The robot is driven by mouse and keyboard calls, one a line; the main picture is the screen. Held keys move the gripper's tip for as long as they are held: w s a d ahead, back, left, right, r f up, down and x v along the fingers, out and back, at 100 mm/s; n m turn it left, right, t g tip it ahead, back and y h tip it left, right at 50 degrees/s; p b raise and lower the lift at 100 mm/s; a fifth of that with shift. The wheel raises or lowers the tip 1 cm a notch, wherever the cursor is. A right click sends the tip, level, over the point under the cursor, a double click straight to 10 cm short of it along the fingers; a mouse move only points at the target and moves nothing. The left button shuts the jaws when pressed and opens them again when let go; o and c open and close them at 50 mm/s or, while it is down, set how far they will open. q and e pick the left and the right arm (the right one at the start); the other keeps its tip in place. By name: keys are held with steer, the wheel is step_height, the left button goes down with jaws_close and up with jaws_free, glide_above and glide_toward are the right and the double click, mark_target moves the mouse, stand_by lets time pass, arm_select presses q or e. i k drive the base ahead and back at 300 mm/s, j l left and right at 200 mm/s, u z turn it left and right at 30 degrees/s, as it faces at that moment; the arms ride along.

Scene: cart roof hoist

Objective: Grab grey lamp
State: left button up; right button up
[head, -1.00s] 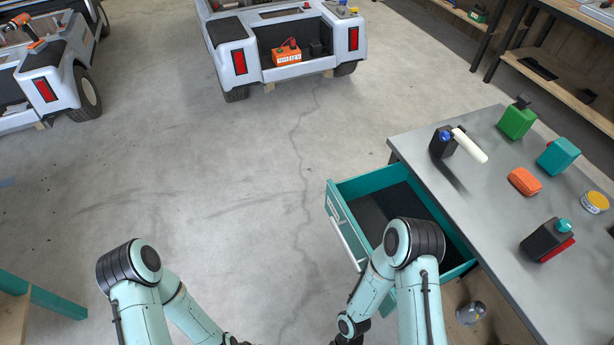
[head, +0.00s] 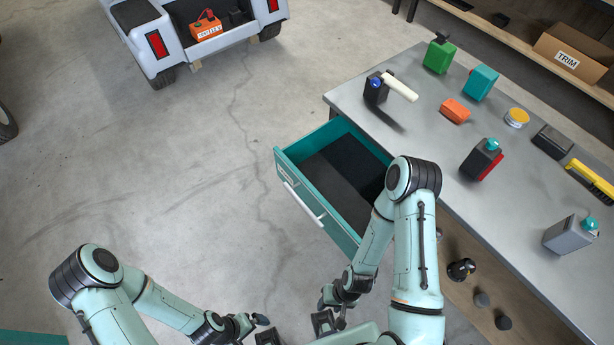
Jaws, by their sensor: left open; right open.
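A grey box-shaped item with a teal knob on top (head: 571,234), which I take for the grey lamp, stands on the workbench near the right edge of the head view. My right gripper (head: 331,312) is open and empty, low in the picture in front of the open drawer, well left of the grey item and apart from it. My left gripper (head: 264,328) is open and empty at the bottom edge, farther left. Its fingers are partly cut off by the frame.
The workbench (head: 515,225) has an open teal drawer (head: 352,235) jutting out. On top are a dark item with a teal knob (head: 482,158), an orange box (head: 455,110), a green can (head: 439,55) and a yellow tool (head: 590,181). A cart (head: 150,42) stands upper left; the floor between is clear.

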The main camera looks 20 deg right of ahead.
mark_target(564, 237)
steer(key=k+z, duration=0.15)
steer(key=z, duration=2.65)
steer(key=i+l+u, duration=0.6)
steer(key=l, duration=0.1)
